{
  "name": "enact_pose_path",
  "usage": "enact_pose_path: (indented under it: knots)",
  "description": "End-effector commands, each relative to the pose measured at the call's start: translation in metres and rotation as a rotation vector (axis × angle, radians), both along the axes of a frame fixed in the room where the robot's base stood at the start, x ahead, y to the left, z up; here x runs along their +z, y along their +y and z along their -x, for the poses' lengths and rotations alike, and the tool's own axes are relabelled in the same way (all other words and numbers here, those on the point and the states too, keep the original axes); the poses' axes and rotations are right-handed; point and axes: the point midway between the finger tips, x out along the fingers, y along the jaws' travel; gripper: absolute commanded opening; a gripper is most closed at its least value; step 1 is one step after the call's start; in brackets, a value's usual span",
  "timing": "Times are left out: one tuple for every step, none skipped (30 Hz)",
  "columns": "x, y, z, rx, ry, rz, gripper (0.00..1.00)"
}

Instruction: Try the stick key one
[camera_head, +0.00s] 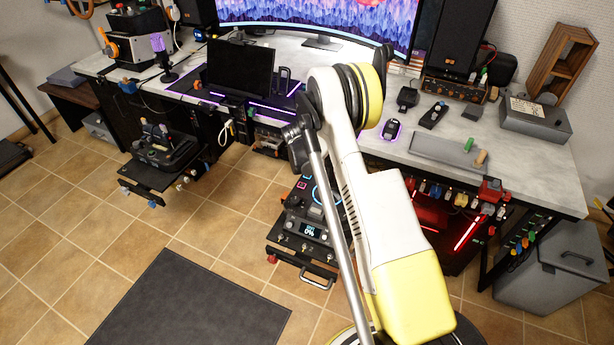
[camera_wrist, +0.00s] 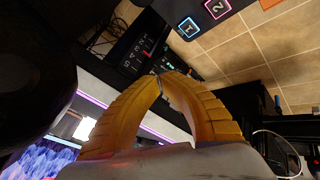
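In the wrist view my gripper (camera_wrist: 162,80) has two yellow ribbed fingers that arch together, with their tips meeting and nothing clearly held. A black strip with several white numbers (camera_wrist: 142,52) lies just past the tips. In the head view a black control panel (camera_head: 315,248) with a "0%" display stands below the desk; my arm hides part of it and the gripper.
The desk (camera_head: 530,148) holds a wide monitor (camera_head: 320,18), a small dark screen (camera_head: 240,68) and several small devices. Another black control unit (camera_head: 163,150) stands at the left. A grey bin (camera_head: 555,275) stands at the right. The tiled floor around the dark mat (camera_head: 190,305) is clear.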

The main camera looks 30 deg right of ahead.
Motion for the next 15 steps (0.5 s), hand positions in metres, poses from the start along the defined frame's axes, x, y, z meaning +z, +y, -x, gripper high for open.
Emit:
enact_pose_path:
  knots:
    - [0.000, 0.000, 0.000, 0.000, 0.000, 0.000, 0.00]
    - [-0.001, 0.000, 0.000, 0.000, 0.000, 0.000, 0.00]
    - [-0.002, 0.000, 0.000, 0.000, 0.000, 0.000, 0.00]
    - [-0.004, 0.000, 0.000, 0.000, 0.000, 0.000, 0.00]
    - [-0.006, 0.000, 0.000, 0.000, 0.000, 0.000, 0.00]
    - [-0.009, 0.000, 0.000, 0.000, 0.000, 0.000, 0.00]
    - [-0.013, 0.000, 0.000, 0.000, 0.000, 0.000, 0.00]
    - [-0.016, 0.000, 0.000, 0.000, 0.000, 0.000, 0.00]
    - [-0.022, 0.000, 0.000, 0.000, 0.000, 0.000, 0.00]
    - [-0.026, 0.000, 0.000, 0.000, 0.000, 0.000, 0.00]
    - [-0.030, 0.000, 0.000, 0.000, 0.000, 0.000, 0.00]
    - [-0.037, 0.000, 0.000, 0.000, 0.000, 0.000, 0.00]
    - [-0.041, 0.000, 0.000, 0.000, 0.000, 0.000, 0.00]
    - [-0.046, 0.000, 0.000, 0.000, 0.000, 0.000, 0.00]
    - [-0.051, 0.000, 0.000, 0.000, 0.000, 0.000, 0.00]
